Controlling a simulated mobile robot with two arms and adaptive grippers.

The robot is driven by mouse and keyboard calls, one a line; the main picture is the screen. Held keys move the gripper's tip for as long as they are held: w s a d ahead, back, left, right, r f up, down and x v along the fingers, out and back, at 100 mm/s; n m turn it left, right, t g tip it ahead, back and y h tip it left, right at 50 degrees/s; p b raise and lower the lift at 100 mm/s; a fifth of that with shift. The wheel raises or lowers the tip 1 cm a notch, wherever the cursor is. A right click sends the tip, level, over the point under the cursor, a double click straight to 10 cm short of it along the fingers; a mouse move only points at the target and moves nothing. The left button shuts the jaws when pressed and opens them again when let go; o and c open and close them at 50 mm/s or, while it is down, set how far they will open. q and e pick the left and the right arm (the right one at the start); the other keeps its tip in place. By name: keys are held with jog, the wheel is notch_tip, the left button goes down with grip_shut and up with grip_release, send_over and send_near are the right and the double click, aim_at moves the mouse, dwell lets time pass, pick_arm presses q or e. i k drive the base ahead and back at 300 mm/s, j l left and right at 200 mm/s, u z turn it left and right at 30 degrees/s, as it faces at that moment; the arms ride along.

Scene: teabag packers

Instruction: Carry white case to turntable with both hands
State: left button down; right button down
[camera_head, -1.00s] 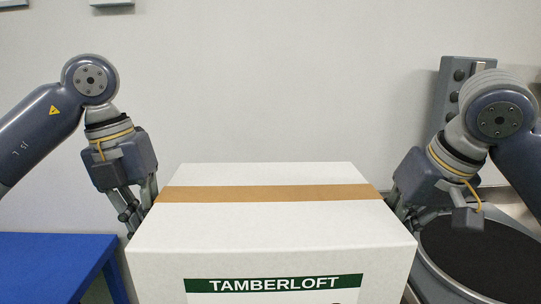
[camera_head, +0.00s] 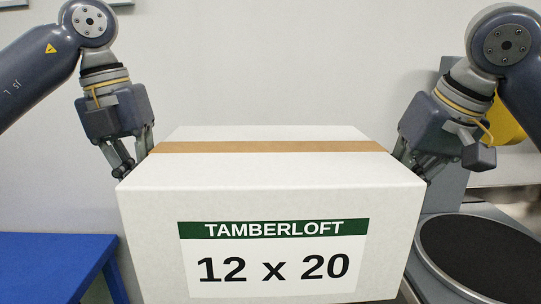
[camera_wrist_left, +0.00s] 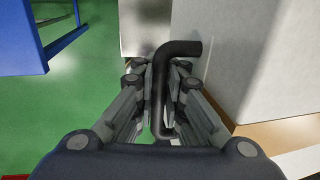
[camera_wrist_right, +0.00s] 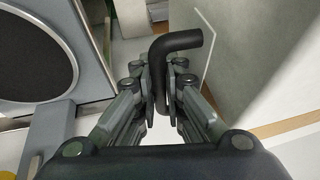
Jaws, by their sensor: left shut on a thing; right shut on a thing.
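The white case (camera_head: 270,178) has a tan tape strip and a green label reading TAMBERLOFT 12 x 20. It is held up between my two grippers, in the middle of the head view. My left gripper (camera_wrist_left: 161,95) is shut on a black bent handle (camera_wrist_left: 176,50) at the case's left side. My right gripper (camera_wrist_right: 161,95) is shut on a matching black handle (camera_wrist_right: 177,42) at its right side. The turntable (camera_head: 485,258), a black disc in a grey housing, is at the right, beside the case. It also shows in the right wrist view (camera_wrist_right: 30,55).
A blue table (camera_head: 50,262) stands at the lower left of the head view. A grey upright (camera_head: 450,195) stands behind the turntable, with a yellow part (camera_head: 505,122) behind my right arm. Green floor (camera_wrist_left: 75,95) shows in the left wrist view.

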aim_at(489, 251)
jog(key=k+l, duration=0.15)
jog(key=l, duration=0.25)
jog(key=k+l, duration=0.1)
jog(key=l, duration=0.35)
jog(key=k+l, duration=0.15)
jog(key=l, duration=0.25)
jog(key=k+l, duration=0.1)
jog(key=l, duration=0.3)
jog(key=k+l, duration=0.15)
jog(key=l, duration=0.3)
jog(key=k+l, duration=0.1)
jog(key=l, duration=0.3)
jog(key=k+l, duration=0.15)
jog(key=l, duration=0.25)
